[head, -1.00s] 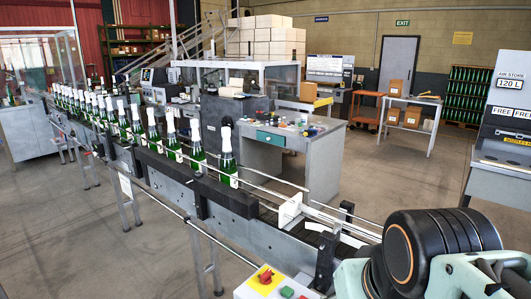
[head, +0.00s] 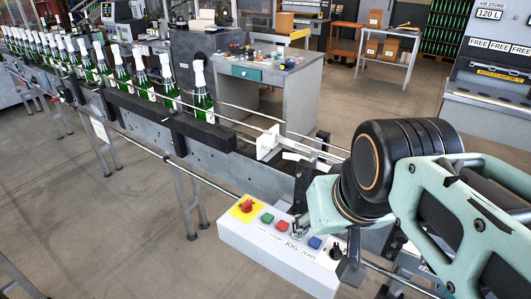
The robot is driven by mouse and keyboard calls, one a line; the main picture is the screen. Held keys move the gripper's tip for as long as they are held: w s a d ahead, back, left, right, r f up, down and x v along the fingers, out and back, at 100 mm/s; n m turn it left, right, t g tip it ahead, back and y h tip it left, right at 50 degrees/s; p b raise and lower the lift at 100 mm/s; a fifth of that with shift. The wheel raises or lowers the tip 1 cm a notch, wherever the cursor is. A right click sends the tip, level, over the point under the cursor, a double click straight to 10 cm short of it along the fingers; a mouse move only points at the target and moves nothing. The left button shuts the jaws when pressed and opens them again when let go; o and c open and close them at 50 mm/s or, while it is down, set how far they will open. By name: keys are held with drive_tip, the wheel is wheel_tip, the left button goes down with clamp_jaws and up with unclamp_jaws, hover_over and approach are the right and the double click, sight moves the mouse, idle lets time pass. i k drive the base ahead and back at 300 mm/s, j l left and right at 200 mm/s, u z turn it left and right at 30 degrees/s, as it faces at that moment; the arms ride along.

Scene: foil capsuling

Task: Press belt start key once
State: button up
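The white control box (head: 275,255) stands at the lower middle of the head view, in front of the belt. On its sloped top are a red mushroom knob (head: 247,205) on a yellow plate, a green key (head: 267,218), a red key (head: 281,226), a blue key (head: 314,242) and a black rotary knob (head: 336,252). Printed lettering under the keys is only partly legible.
The belt conveyor (head: 205,140) runs from upper left to centre, with a row of green bottles (head: 202,95) with white caps on it. White guides and rails lie behind the box. A grey workbench (head: 290,95) stands behind the belt.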

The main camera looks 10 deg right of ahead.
sight(268, 218)
drive_tip(key=u, duration=0.2)
drive_tip(key=i+j+z, duration=0.15)
drive_tip(key=z, duration=0.3)
drive_tip(key=j+z, duration=0.4)
drive_tip(key=i+j+z, duration=0.1)
drive_tip(key=i, duration=0.2)
drive_tip(key=k+l, duration=0.1)
drive_tip(key=k+u, duration=0.05)
drive_tip(key=k, duration=0.05)
